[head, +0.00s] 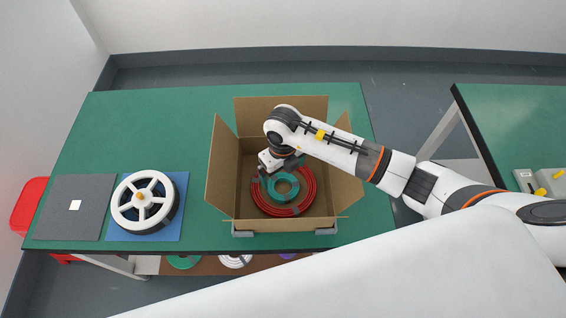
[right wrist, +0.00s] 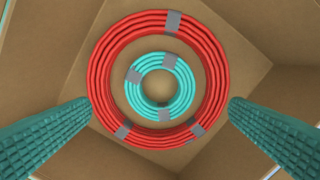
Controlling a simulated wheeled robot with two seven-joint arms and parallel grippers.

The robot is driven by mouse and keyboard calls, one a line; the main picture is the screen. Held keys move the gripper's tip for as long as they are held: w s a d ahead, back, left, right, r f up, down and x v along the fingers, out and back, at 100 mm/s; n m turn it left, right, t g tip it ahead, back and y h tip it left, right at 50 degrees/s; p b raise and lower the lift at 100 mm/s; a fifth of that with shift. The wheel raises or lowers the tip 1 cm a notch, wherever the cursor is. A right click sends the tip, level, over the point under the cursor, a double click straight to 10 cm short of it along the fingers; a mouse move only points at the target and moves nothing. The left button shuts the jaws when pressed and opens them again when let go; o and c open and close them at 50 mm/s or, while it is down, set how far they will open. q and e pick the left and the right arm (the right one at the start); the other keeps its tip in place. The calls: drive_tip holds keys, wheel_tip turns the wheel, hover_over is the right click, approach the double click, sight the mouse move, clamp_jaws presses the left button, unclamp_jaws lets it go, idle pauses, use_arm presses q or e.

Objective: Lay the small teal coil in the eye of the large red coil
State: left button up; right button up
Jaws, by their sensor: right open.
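The large red coil (head: 307,187) lies flat in an open cardboard box on the green table. It also shows in the right wrist view (right wrist: 104,75), bound with grey tape. The small teal coil (head: 292,191) lies inside the red coil's eye; in the right wrist view the teal coil (right wrist: 133,92) is ringed by the red one, with bare cardboard between them. My right gripper (head: 270,172) is above the coils inside the box. In the right wrist view the right gripper's fingers (right wrist: 160,115) are wide apart with nothing between them, either side of the coils. My left gripper is out of view.
The cardboard box (head: 223,165) has its flaps folded out. A white reel (head: 144,201) on a blue mat and a dark grey mat (head: 60,215) are left of it. Several coils sit on a shelf below. A second green table (head: 520,115) stands at right.

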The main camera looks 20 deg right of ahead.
drive_tip(key=shift+r+b, duration=0.35)
drive_tip(key=shift+r, duration=2)
